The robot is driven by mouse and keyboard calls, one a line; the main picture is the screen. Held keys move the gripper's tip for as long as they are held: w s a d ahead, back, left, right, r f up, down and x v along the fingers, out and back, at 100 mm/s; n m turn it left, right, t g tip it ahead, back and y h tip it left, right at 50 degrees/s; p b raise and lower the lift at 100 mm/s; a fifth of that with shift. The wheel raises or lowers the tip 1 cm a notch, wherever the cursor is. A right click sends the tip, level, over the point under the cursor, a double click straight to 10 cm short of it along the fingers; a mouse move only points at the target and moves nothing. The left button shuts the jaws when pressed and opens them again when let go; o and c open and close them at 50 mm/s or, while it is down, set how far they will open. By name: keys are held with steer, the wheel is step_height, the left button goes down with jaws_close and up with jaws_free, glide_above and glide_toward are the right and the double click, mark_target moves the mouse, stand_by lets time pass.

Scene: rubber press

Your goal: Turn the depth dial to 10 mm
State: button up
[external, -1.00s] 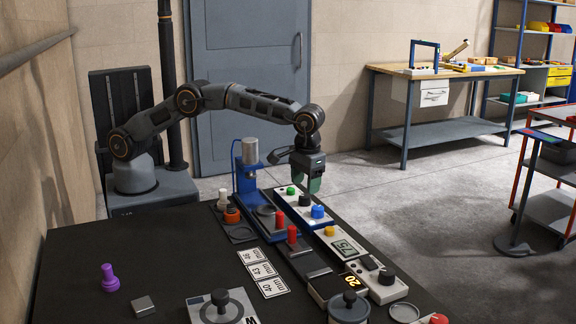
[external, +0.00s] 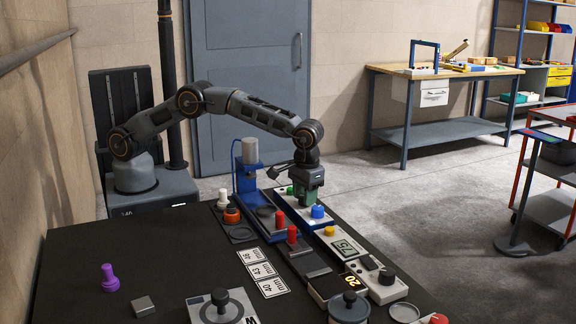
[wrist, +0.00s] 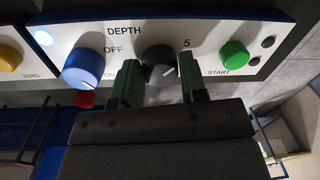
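The dark depth dial (wrist: 159,62) is on the white control panel (wrist: 215,28), right of the blue knob (wrist: 84,68) in the wrist view. A "5" shows at its upper right; no "10" mark can be seen. A light pointer line on the dial seems to point to the lower right. My gripper (wrist: 160,68) has its green fingers on either side of the dial, very close to it. The fingers are apart; contact is not clear. In the external view my gripper (external: 307,197) is down at the panel and covers most of the dial.
A green START button (wrist: 235,55) is close to the right finger. A yellow knob (wrist: 9,57) is at the far left. In the external view the blue press (external: 250,175) stands just left of my gripper, and a red-topped part (external: 277,217) is in front.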

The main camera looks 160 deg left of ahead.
steer(key=c, duration=0.5)
steer(key=shift+o, duration=0.2)
steer(key=shift+m, duration=0.3)
steer(key=m, duration=0.5)
steer(key=shift+m, duration=0.4)
steer(key=m, duration=0.5)
steer(key=shift+y, duration=0.3)
steer(key=shift+m, duration=0.3)
steer(key=o, duration=0.9)
steer(key=shift+r, duration=0.15)
